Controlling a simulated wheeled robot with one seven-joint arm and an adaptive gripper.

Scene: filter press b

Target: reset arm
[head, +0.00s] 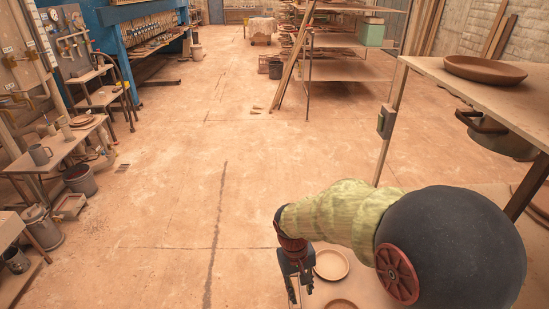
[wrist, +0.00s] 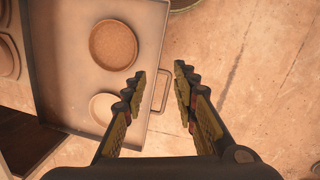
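My gripper (head: 300,290) hangs at the lower middle of the head view, at the end of my arm, pointing down. In the wrist view my gripper (wrist: 160,82) has its two fingers spread apart with nothing between the pads. Below it is a pale flat tray or drawer (wrist: 72,70) with a wire handle (wrist: 163,90) on its right side. The handle shows in the gap between the fingers; I cannot tell how far below them it is. A brown round dish (wrist: 113,45) and a paler round dish (wrist: 104,109) lie on the tray, left of the fingers.
A shelf (head: 450,82) with a brown dish (head: 485,69) stands at the right, close to my arm. A bench (head: 60,150) with mugs and buckets lines the left. Open floor (head: 170,215) lies ahead and left. A rack (head: 345,70) stands farther back.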

